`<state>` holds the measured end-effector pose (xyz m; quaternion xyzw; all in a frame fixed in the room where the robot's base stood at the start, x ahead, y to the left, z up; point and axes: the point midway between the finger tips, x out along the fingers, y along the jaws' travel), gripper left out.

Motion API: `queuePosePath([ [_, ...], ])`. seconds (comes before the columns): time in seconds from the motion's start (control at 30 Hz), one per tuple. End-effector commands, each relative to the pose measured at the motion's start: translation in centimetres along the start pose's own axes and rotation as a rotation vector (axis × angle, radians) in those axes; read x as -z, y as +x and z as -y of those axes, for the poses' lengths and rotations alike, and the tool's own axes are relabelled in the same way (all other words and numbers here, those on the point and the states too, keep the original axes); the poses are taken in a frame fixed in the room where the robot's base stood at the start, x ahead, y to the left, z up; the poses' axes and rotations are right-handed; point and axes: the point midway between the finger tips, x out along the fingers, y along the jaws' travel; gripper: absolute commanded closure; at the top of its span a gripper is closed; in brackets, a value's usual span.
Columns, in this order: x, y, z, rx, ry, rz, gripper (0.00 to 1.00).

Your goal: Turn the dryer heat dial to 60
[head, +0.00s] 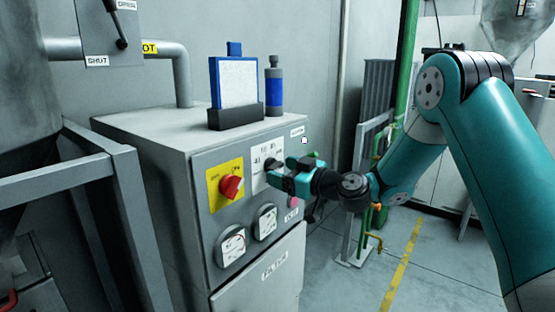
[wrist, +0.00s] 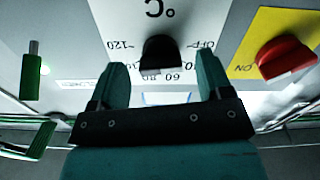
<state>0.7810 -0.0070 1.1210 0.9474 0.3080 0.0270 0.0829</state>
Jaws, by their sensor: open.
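The heat dial (wrist: 160,54) is a black knob on a white scale plate (wrist: 115,14) marked °C. In the wrist view the plate appears upside down, with OFF, 60 and 120 legible around the knob; the pointer's exact reading is hard to tell. My gripper (wrist: 161,66) is open, with one teal finger on each side of the dial and visible gaps to it. In the head view my gripper (head: 277,173) is at the cabinet's front panel, and the dial (head: 270,164) is partly hidden behind it.
A red switch (head: 231,187) on a yellow plate is just left of the dial. Two round gauges (head: 233,246) sit below. A pink-red button (head: 294,202) is beneath my gripper. A blue-framed panel (head: 238,82) and blue bottle (head: 274,88) stand on the cabinet.

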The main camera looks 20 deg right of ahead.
Motion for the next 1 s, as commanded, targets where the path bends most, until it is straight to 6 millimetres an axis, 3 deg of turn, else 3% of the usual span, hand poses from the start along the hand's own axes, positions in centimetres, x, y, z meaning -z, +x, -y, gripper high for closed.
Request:
queuePosePath([
  [0.2, 0.1, 2.0, 0.0, 0.001, 0.000, 0.000, 0.28],
  [0.5, -0.1, 2.3, -0.1, -0.001, 0.000, 0.000, 0.28],
  [0.53, -0.1, 2.3, -0.1, -0.001, 0.000, 0.000, 0.30],
  [0.73, 0.0, 2.2, -0.1, -0.001, 0.000, 0.000, 0.76],
  [1.0, -0.1, 2.2, -0.1, -0.001, 0.017, 0.000, 0.77],
])
